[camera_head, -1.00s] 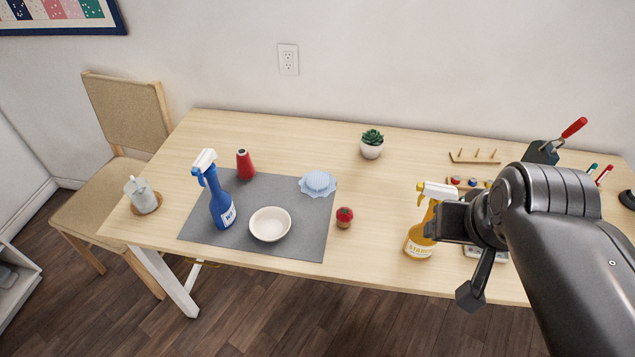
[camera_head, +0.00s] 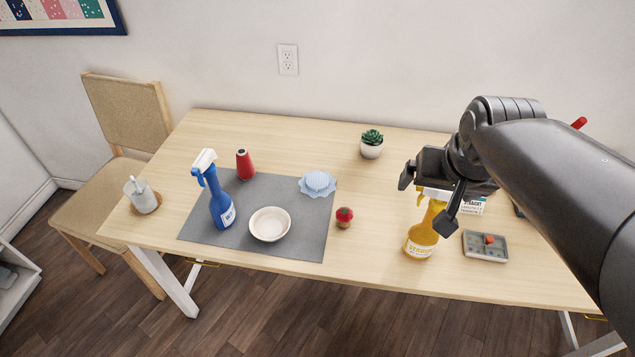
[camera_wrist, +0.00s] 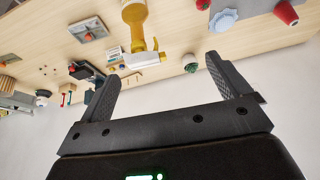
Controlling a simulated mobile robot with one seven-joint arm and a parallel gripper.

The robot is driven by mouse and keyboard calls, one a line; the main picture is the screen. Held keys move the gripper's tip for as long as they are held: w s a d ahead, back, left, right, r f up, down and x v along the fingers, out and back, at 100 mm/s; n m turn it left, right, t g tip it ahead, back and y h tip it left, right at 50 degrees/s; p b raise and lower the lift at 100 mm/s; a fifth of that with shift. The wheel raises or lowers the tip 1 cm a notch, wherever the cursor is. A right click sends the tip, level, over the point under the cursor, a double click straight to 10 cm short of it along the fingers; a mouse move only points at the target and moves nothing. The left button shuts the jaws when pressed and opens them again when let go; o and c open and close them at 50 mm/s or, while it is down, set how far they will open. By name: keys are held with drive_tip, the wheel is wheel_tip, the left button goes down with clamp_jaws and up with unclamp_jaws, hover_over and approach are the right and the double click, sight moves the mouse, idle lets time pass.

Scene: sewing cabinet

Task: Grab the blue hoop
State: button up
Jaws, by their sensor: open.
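The blue hoop (camera_head: 318,184) is a small light-blue round piece with a wavy cloth-like edge. It lies at the right back part of the grey mat (camera_head: 290,240). It also shows near the top right of the wrist view (camera_wrist: 222,20). My gripper (camera_head: 427,198) is open and empty, to the right of the hoop and well apart from it, over the yellow spray bottle (camera_head: 422,232). Both fingers are spread in the wrist view (camera_wrist: 162,68), with nothing between them.
A red pincushion (camera_head: 344,217) stands right of the mat. A white bowl (camera_head: 269,224), a blue spray bottle (camera_head: 222,205) and a red spool (camera_head: 245,164) are around the mat. A potted plant (camera_head: 371,145) stands behind. The table between hoop and plant is clear.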

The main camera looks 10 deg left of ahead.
drive_tip(key=w+a+f, duration=0.3)
drive_tip(key=w+a, duration=0.2)
drive_tip(key=w, duration=0.5)
hover_over(317, 181)
drive_tip(key=s, duration=0.5)
wheel_tip(317, 181, down, 20)
drive_tip(key=shift+g+h, duration=0.3)
drive_tip(key=x, duration=1.1)
drive_tip(key=shift+a, duration=0.1)
drive_tip(key=shift+c, duration=0.2)
drive_tip(key=c, duration=1)
